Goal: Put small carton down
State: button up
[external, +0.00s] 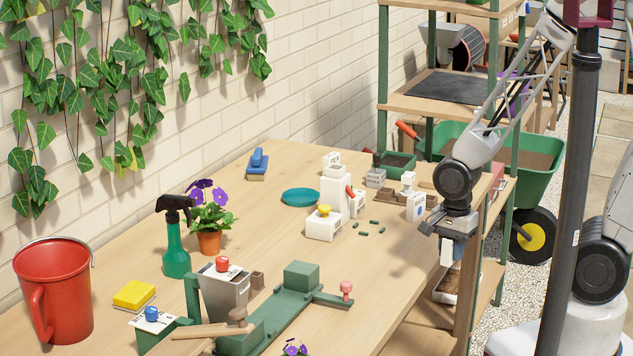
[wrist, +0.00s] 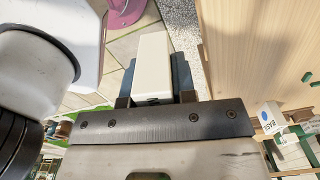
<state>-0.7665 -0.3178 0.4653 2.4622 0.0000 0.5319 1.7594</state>
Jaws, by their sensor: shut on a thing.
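A small white carton (wrist: 152,55) is held between the dark fingers of my gripper (wrist: 153,88) in the wrist view. In the external view, my gripper (external: 448,236) is at the right edge of the wooden table (external: 385,275), pointing down. The carton's pale end (external: 453,252) shows just below the fingers there, mostly hidden by them. In the wrist view the carton is over the floor beside the table (wrist: 245,50), apart from the tabletop.
White boxes (external: 324,225), small green pieces (external: 364,232) and a boxed item (external: 416,207) stand on the table's far half. A green-framed shelf (external: 440,105) and a wheelbarrow (external: 545,185) are behind. The table's right front is clear.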

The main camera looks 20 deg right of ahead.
jog(key=shift+r, duration=0.1)
notch_tip(320, 180, up, 10)
jog(key=shift+r, duration=0.2)
jog(key=w+a+r, duration=0.1)
jog(key=w+a, duration=0.4)
jog(key=w, duration=0.5)
jog(key=w+a+r+n, duration=0.15)
jog(key=w+a, duration=0.25)
jog(key=w, duration=0.7)
jog(key=w+a+r, duration=0.2)
jog(key=w+a, duration=0.3)
jog(key=w, duration=0.5)
jog(key=w+a+f, duration=0.1)
jog(key=w+f, duration=0.1)
jog(key=w, duration=0.9)
jog(key=w+a+f, duration=0.1)
jog(key=w+f, duration=0.1)
jog(key=w, duration=1)
jog(key=shift+n, duration=0.45)
jog(key=shift+w+a+f, duration=0.1)
jog(key=shift+f, duration=1.3)
jog(key=shift+w+a+f, duration=0.1)
jog(key=shift+f, duration=1.25)
jog(key=shift+f, duration=0.1)
